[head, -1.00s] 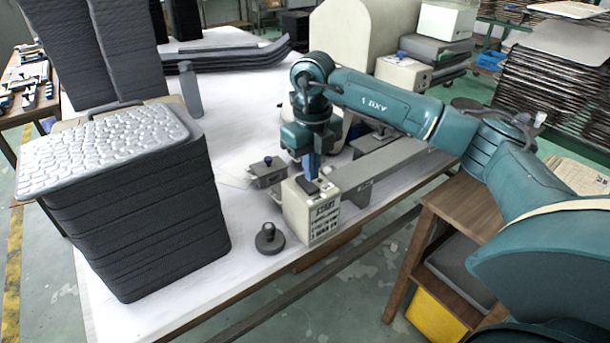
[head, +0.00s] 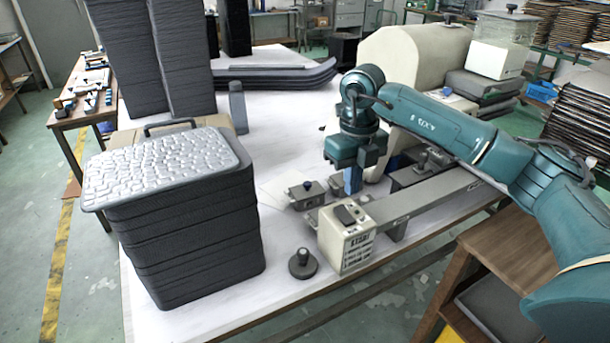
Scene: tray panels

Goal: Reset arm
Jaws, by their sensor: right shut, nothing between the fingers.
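My right gripper (head: 352,184) points down over the white table (head: 285,225), its blue fingertips together and empty. The teal right arm comes in from the right and bends down to it at the wrist. The fingertips show just behind a small cream box (head: 346,240) with a dark top patch. I cannot tell their exact height above the table. My left gripper is not in view. A tall stack of dark trays (head: 195,245), with a silver pebbled panel (head: 165,165) on top, stands left of the gripper, well apart from it.
A grey metal rail device (head: 425,200) runs beneath the right arm. A round black knob (head: 302,263) sits by the table's front edge. A cream machine housing (head: 410,55) stands behind the arm. Tall dark stacks (head: 130,65) stand at the back left. The table's middle is fairly clear.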

